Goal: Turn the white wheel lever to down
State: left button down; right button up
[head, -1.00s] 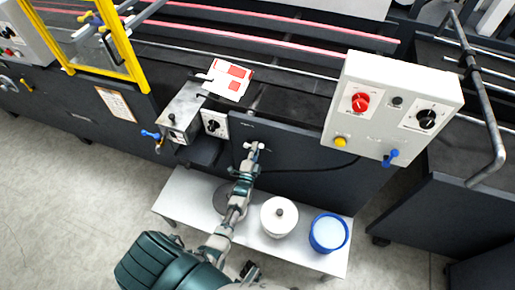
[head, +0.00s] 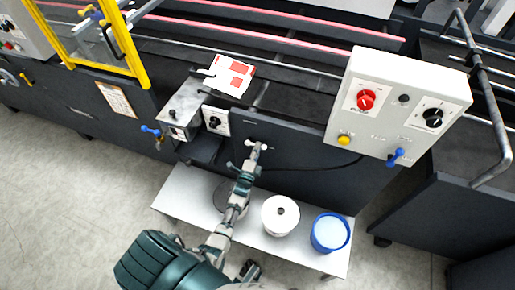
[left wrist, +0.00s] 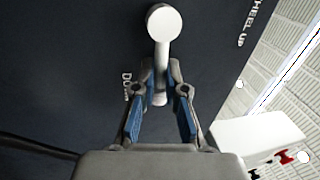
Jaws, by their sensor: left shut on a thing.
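The white wheel lever (left wrist: 164,40) is on a dark machine panel, with its round white end at the top of the left wrist view and its stem running down between my fingers. The label "WHEEL UP" (left wrist: 260,22) is to its right and a partly covered "DOWN" label (left wrist: 127,88) to its left. My left gripper (left wrist: 160,92) is shut on the stem. In the head view the left gripper (head: 252,156) reaches the panel, and only small white parts of the lever (head: 263,146) show there. My right gripper is not in view.
A white control box (head: 395,105) with red, yellow and blue controls stands to the right. A metal box (head: 180,112) with a blue-handled valve is at left. Below, a white shelf (head: 180,198) holds a white pot (head: 280,222) and a blue tub (head: 330,234).

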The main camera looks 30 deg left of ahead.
pick_arm(q)
jog(key=shift+d+f, duration=0.1)
jog(key=shift+d, duration=0.05)
jog(key=c, duration=1.2)
grip_release()
jog(key=shift+w, duration=0.1)
jog(key=v, duration=1.2)
jog(key=shift+f, duration=0.1)
